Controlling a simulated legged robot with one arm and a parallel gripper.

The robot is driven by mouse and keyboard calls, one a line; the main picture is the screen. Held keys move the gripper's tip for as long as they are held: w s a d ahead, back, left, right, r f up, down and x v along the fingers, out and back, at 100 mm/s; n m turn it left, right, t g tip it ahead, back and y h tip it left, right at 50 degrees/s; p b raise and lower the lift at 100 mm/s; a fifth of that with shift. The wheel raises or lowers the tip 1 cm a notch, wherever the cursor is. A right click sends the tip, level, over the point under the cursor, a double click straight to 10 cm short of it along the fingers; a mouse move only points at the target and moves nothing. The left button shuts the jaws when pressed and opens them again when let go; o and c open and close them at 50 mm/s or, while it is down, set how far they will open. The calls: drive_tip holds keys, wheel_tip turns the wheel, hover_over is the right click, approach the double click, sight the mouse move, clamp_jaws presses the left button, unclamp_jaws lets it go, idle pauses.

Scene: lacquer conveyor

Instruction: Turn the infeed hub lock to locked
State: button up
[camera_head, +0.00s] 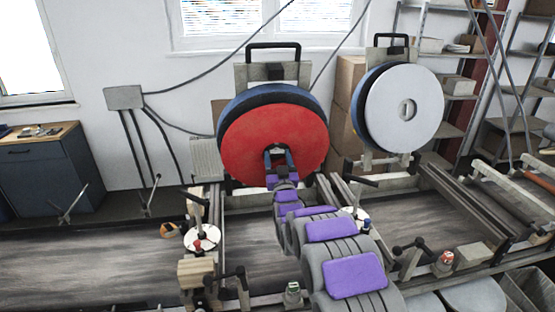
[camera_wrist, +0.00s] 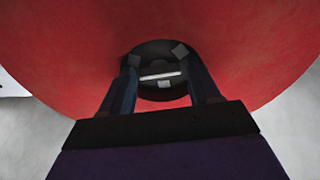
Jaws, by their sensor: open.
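A large red disc (camera_head: 250,135) stands upright in front of a blue disc (camera_head: 232,108). In the wrist view, the red disc (camera_wrist: 70,50) fills most of the picture. At its middle is a dark round hub (camera_wrist: 158,52) with a white bar (camera_wrist: 160,76) across it, slightly tilted with its right end higher. Several small grey blocks sit around the bar. My gripper (camera_head: 281,156) is in front of the hub in the head view. In the wrist view, my gripper (camera_wrist: 164,78) has its fingers apart, one on each side of the bar. I cannot tell whether they touch the hub.
A white disc (camera_head: 403,107) with a centre hole stands to the right. Conveyor beds (camera_head: 90,258) run along the front, with small levers and a white dial (camera_head: 203,238) with a red knob. Cardboard boxes (camera_head: 348,100) stand behind. A blue cabinet (camera_head: 45,170) is at left.

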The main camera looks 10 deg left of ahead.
drive_tip(key=shift+c, duration=0.4)
drive_tip(key=c, duration=0.7)
